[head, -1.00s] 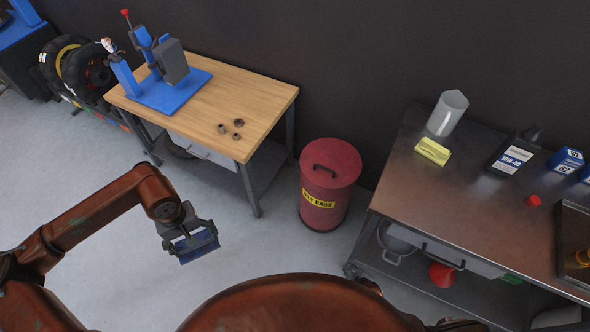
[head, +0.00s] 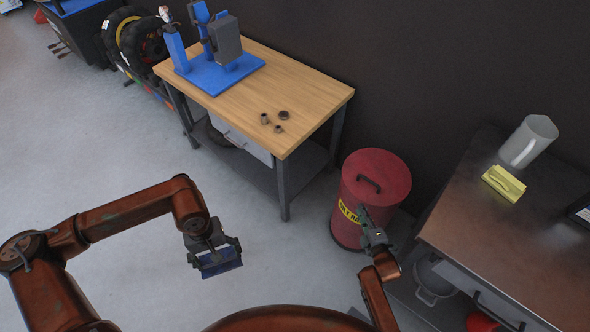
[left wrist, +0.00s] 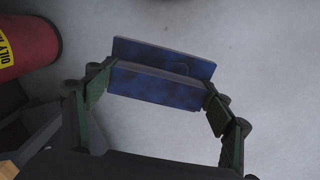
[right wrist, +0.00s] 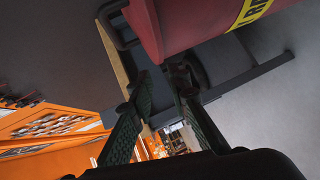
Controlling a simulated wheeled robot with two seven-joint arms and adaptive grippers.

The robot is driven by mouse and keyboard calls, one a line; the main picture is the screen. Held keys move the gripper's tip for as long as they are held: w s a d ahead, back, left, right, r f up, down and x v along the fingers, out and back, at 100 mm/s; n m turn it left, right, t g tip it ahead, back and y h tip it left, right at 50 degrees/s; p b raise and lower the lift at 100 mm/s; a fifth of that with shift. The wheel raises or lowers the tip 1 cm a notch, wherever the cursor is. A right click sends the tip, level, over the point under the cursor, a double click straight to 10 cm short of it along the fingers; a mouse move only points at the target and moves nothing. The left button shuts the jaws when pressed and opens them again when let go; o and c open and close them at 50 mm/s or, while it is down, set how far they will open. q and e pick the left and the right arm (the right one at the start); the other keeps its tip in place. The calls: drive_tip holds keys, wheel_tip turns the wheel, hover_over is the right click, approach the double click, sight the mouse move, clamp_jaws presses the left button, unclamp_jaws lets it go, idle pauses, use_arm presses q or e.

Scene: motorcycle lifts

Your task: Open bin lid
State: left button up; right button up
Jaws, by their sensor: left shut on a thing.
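The red bin (head: 349,228) stands on the floor between the wooden bench and the metal table, with a yellow label. Its round red lid (head: 388,172) is on, with a dark handle (head: 369,184) on top. My right gripper (head: 366,217) is in front of the bin's right side, below the lid, and hides part of the label. In the right wrist view its fingers (right wrist: 160,82) are apart and empty, with the bin (right wrist: 190,22) and handle (right wrist: 113,28) above them. My left gripper (head: 214,250) is shut on a blue flat-sided object (left wrist: 160,87), left of the bin.
The wooden bench (head: 310,92) carries a blue press (head: 215,70) and several small metal parts. The metal table (head: 500,225) at right holds a grey jug (head: 528,142) and a yellow sponge (head: 503,183). Open floor (head: 110,130) lies at left.

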use_arm(q)
drive_tip(key=w+d+m+b, duration=0.1)
drive_tip(key=w+d+m, duration=0.1)
drive_tip(key=w+d+f+m+b, duration=0.1)
drive_tip(key=w+d+m, duration=0.1)
drive_tip(key=m, duration=0.1)
drive_tip(key=shift+w+d, duration=0.2)
drive_tip(key=shift+d, duration=0.15)
use_arm(e)
drive_tip(key=m+t+h, duration=0.1)
drive_tip(key=m, duration=0.1)
approach(369, 181)
drive_tip(key=s+f, duration=0.1)
drive_tip(key=s, duration=0.1)
drive_tip(key=b+x, duration=0.1)
drive_tip(key=x, duration=0.3)
drive_tip(key=b+x, duration=0.1)
drive_tip(key=x, duration=0.3)
drive_tip(key=b+x, duration=0.1)
drive_tip(key=x, duration=0.2)
drive_tip(key=shift+w+d+r+b, duration=0.25)
drive_tip(key=shift+w+b, duration=0.15)
drive_tip(key=shift+w, duration=0.1)
use_arm(q)
drive_tip(key=shift+g, duration=0.4)
wheel_tip(369, 181, down, 5)
drive_tip(key=shift+f, duration=0.1)
use_arm(e)
drive_tip(key=shift+w+a+r, duration=0.1)
drive_tip(key=shift+w, duration=0.05)
